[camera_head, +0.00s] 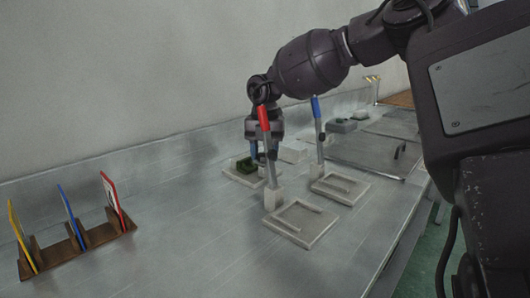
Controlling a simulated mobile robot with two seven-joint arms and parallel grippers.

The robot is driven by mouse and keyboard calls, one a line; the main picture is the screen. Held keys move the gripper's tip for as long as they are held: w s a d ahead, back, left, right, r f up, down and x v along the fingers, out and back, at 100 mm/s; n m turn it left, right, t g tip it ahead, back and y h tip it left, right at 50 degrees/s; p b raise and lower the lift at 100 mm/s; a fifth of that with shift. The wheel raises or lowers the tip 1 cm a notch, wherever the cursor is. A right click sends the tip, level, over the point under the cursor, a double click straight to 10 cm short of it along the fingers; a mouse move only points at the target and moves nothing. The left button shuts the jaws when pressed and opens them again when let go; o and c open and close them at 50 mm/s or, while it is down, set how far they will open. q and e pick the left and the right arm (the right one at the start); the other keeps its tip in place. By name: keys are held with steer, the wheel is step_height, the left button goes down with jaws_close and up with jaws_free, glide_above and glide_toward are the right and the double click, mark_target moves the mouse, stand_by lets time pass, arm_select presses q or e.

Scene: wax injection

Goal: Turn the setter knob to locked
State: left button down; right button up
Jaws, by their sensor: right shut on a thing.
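My right gripper (257,155) points down from the right arm, low over the worktop. It is shut on a small blue part, seen only in a sliver, beside a dark green block (244,165) on a pale base. I cannot make out the setter knob for certain, nor any locked mark; the gripper and a red-handled upright lever (265,121) hide part of this spot. That lever stands in front of the gripper on a pale block. My left gripper is not in view.
A blue-handled lever (316,108) stands just right, by a pale tray (341,188). Another pale tray (300,223) lies in front. A brown rack (78,245) holds yellow, blue and red cards at left. The worktop between rack and trays is clear. A wall runs behind.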

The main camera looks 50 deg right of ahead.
steer(key=shift+m, duration=0.9)
steer(key=o, duration=0.9)
steer(key=shift+r, duration=0.15)
step_height(320, 180, up, 11)
steer(key=shift+f+p, duration=0.2)
steer(key=shift+p, duration=0.65)
